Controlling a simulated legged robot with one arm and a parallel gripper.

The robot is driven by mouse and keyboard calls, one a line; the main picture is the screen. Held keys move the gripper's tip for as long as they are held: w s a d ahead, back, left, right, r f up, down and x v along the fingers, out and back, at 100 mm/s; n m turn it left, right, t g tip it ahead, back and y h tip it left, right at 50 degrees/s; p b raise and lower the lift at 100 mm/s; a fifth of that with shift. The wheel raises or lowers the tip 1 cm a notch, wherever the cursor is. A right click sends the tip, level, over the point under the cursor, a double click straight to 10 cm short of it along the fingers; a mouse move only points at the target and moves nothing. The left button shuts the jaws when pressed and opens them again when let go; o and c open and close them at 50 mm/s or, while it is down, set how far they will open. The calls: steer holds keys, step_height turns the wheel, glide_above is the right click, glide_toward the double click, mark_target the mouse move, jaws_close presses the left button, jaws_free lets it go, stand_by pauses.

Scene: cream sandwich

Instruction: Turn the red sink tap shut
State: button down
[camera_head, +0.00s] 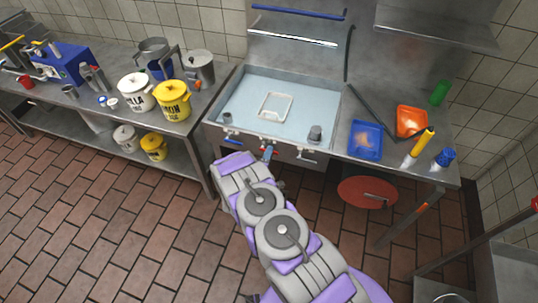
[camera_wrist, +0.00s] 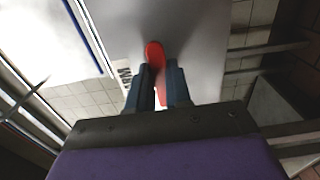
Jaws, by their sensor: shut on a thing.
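The red tap (camera_wrist: 154,54) shows in the wrist view as a red handle with a rounded end. It lies between the two dark fingers of my gripper (camera_wrist: 160,88), which is shut on it. A pale panel with dark lettering is behind it. In the head view, my gripper (camera_head: 267,153) is at the front face of the sink (camera_head: 225,98), near its middle. The tap there is small and mostly hidden by the gripper. The basin holds pale blue water with a white rectangular frame (camera_head: 275,107) in it.
A blue tray (camera_head: 366,140), an orange container (camera_head: 410,121) and a yellow bottle (camera_head: 421,144) stand on the right counter. A yellow pot (camera_head: 173,100) and a white pot (camera_head: 136,92) stand on the left counter. The tiled floor at the left is clear.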

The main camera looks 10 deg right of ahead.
steer(key=shift+w+a, duration=0.1)
steer(key=shift+a, duration=0.15)
steer(key=c, duration=1)
jaws_free()
steer(key=shift+c, duration=0.2)
steer(key=p+v, duration=0.1)
steer(key=v, duration=1.6)
steer(key=shift+s+f, duration=0.15)
steer(key=shift+s, duration=0.05)
steer(key=shift+w+a, duration=0.1)
